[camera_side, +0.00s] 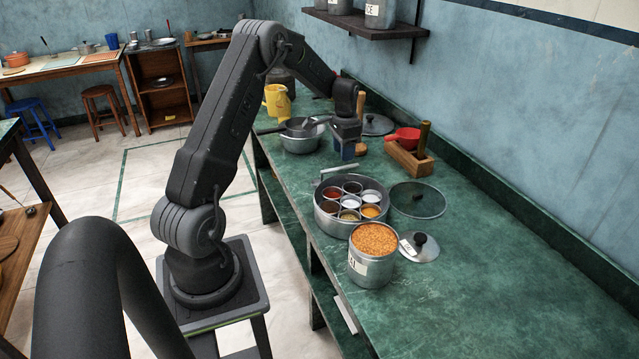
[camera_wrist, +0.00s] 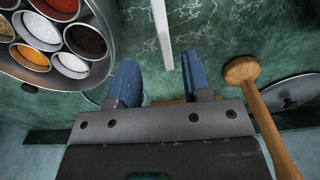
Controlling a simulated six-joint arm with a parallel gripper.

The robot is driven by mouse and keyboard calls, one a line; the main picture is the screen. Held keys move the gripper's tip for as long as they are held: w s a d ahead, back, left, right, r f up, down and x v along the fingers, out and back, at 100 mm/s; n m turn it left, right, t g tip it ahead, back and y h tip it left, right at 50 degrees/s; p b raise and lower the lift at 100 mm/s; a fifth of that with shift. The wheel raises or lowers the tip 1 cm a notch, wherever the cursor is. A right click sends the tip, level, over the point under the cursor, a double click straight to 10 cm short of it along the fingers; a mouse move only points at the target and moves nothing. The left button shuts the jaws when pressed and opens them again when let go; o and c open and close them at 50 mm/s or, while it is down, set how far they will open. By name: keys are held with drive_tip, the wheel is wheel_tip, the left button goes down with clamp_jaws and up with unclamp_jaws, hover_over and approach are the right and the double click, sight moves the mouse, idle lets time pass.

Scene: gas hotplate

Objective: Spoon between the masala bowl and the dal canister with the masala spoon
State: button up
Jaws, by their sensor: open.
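The round steel masala tin (camera_side: 320,217) holds several small bowls of red, dark, white, yellow and orange spice; it fills the upper left of the wrist view (camera_wrist: 106,40). The dal canister (camera_side: 368,275), full of orange lentils, stands in front of it. A pale straight bar (camera_side: 338,168), perhaps the masala spoon's handle, shows just behind the tin. In the wrist view the bar (camera_wrist: 162,35) points between my blue fingers; I cannot make out a spoon bowl. My gripper (camera_side: 346,152) is open and empty, pointing down above the counter behind the tin.
A glass lid (camera_side: 418,199) and a small metal lid (camera_side: 422,248) lie right of the tin and canister. A wooden-handled tool (camera_wrist: 262,110) is close to my right finger. The front right counter is clear.

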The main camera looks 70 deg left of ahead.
sight(342, 167)
drive_tip(key=shift+a+f, duration=0.15)
drive_tip(key=shift+f, duration=1.55)
drive_tip(key=shift+a+f, duration=0.1)
drive_tip(key=shift+f, duration=1.6)
drive_tip(key=shift+c, duration=0.3)
clamp_jaws()
